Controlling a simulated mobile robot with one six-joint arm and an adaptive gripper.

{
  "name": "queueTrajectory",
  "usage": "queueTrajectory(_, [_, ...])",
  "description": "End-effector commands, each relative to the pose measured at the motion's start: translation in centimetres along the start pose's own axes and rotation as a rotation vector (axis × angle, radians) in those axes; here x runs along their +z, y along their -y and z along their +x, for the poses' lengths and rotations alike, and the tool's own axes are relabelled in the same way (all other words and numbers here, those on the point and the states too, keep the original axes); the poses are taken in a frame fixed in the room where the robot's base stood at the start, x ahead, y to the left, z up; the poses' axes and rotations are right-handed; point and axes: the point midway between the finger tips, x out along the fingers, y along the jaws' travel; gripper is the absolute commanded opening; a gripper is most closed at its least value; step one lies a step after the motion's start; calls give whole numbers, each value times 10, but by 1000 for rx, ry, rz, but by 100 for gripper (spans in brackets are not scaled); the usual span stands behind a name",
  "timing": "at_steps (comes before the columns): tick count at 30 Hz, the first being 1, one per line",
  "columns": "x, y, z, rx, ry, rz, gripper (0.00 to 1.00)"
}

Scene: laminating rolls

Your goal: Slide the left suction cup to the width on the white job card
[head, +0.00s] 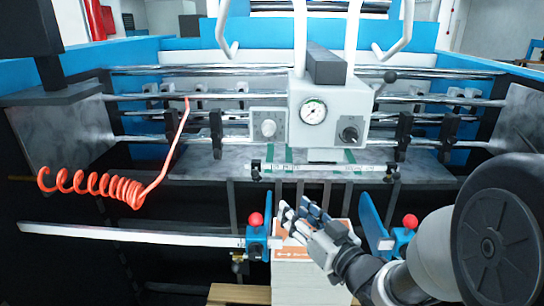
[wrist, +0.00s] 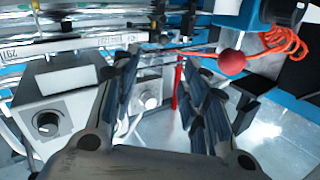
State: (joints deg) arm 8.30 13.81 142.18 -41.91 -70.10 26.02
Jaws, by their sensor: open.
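My gripper (head: 302,212) is open and empty in front of the machine, over the front of a stack with a white and orange top (head: 292,254). Its fingers also show apart in the wrist view (wrist: 163,92). A bar with green and white marks (head: 308,169) lies behind it, with a small black holder at its left end (head: 255,170) and another at its right end (head: 391,173). I cannot tell for sure which holder carries the left suction cup. I cannot clearly make out a white job card.
Blue guides with red knobs stand left (head: 256,222) and right (head: 410,221) of my gripper. A white box with a gauge (head: 314,112) stands behind. A red coiled hose (head: 110,187) hangs at left. A long metal ruler (head: 130,234) runs left from the left guide.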

Motion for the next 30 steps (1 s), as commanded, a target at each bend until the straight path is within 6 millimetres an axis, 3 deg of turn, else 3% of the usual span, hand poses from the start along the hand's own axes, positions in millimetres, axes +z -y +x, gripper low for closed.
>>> queueTrajectory(8, [-1,6,20,-31,-21,14,41])
queueTrajectory(24, [-4,8,134,-28,-23,14,41])
queueTrajectory(30, [-5,8,163,-26,-22,14,41])
